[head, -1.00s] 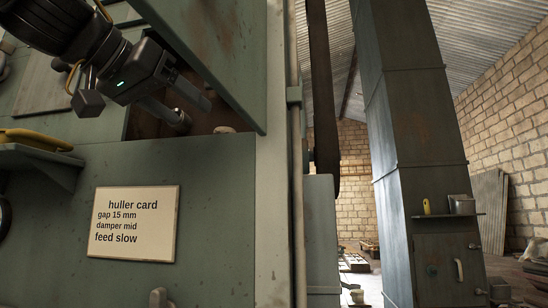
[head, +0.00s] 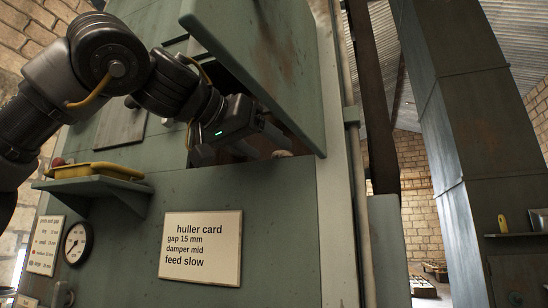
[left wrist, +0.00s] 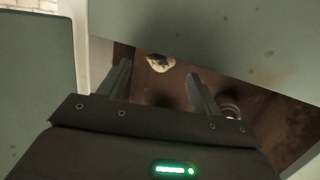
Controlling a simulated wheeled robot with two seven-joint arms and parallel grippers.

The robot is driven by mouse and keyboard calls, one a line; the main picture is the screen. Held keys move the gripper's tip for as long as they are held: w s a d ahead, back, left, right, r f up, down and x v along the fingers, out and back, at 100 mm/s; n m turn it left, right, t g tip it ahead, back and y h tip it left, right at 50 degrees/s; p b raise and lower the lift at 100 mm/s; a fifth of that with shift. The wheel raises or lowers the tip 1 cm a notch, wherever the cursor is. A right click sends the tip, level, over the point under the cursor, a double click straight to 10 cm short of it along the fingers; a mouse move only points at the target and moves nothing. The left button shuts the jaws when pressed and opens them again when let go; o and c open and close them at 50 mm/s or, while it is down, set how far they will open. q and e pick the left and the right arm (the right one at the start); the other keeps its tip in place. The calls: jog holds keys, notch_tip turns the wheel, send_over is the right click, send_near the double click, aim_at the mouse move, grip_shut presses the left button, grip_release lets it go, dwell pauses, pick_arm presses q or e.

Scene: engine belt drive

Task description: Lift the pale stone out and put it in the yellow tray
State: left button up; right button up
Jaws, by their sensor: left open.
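The pale stone (head: 282,154) sits at the right end of the dark opening in the green machine, under the raised green door. In the left wrist view, the stone (left wrist: 160,63) shows beyond my fingertips, between them in the picture, with a gap to both. My left gripper (head: 258,143) reaches into the opening; its fingers are mostly hidden in the head view. In the left wrist view, the left gripper (left wrist: 158,74) is open and empty. The yellow tray (head: 95,170) stands on a green shelf to the left, below my left arm.
The raised green door (head: 265,60) hangs close over my gripper. A round metal end (left wrist: 230,110) lies inside the opening, right of the fingers. A card (head: 201,247) and a dial gauge (head: 77,243) are on the machine's front below.

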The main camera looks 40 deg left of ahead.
aim_at(276, 153)
pick_arm(q)
jog(key=w, duration=0.2)
jog(key=w+p, duration=0.1)
jog(key=w, duration=0.1)
jog(key=w+f+p, duration=0.1)
jog(key=shift+w, duration=0.5)
jog(key=shift+s, duration=0.4)
jog(key=shift+d+r, duration=0.1)
jog(key=shift+c, duration=0.8)
jog(key=shift+w, duration=0.2)
jog(key=c, duration=0.9)
jog(key=shift+s, duration=0.1)
